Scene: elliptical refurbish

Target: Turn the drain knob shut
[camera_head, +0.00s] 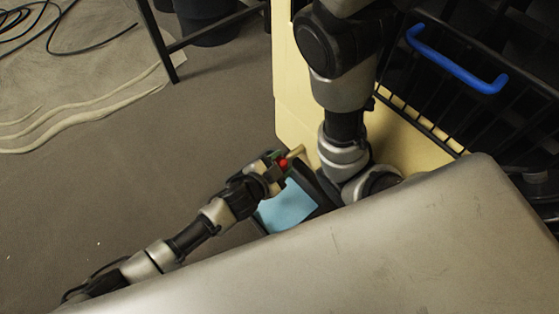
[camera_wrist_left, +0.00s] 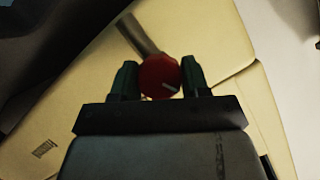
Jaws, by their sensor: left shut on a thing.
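The drain knob is a small red round knob (camera_wrist_left: 158,75) with a short pale line near its lower right edge. In the left wrist view it sits between the two green fingertips of my left gripper (camera_wrist_left: 159,80), which is shut on it. A metal pipe (camera_wrist_left: 138,36) runs from behind the knob toward the upper left. In the head view the red knob (camera_head: 284,163) shows at the tip of my left gripper (camera_head: 276,168). The knob's far side is hidden. My right gripper is not visible.
Pale yellow panels (camera_wrist_left: 75,115) lie behind the knob. A light blue surface (camera_head: 288,207) is just below the gripper in the head view. A black wire basket with a blue handle (camera_head: 456,60) stands at upper right. Open grey floor (camera_head: 130,170) lies to the left, with cables (camera_head: 60,35) beyond.

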